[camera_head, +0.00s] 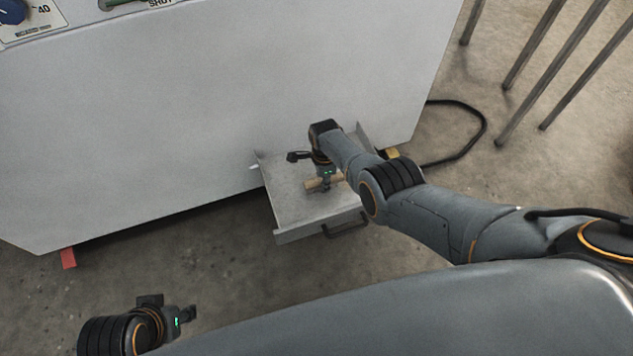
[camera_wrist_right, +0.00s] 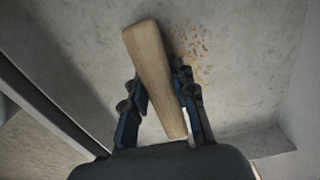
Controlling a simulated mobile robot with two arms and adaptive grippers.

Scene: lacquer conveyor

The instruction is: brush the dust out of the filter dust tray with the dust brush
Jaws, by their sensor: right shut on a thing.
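The filter dust tray (camera_head: 290,218) is a grey metal tray pulled out from the bottom of the big light-grey cabinet, with a dark handle (camera_head: 345,226) on its front. My right gripper (camera_head: 326,186) is over the tray, pointing down, shut on the wooden handle of the dust brush (camera_head: 313,184). In the right wrist view the brush handle (camera_wrist_right: 152,75) lies between the fingers (camera_wrist_right: 160,95); its bristles are hidden. Brown dust (camera_wrist_right: 192,45) lies on the tray floor beside the handle. My left gripper (camera_head: 188,318) is low at the left, away from the tray; its jaws are too small to judge.
The cabinet (camera_head: 200,100) stands behind and above the tray. A black cable (camera_head: 478,125) loops on the floor at the right, near several metal legs (camera_head: 530,70). A red block (camera_head: 68,258) is under the cabinet's left corner. The floor before the tray is clear.

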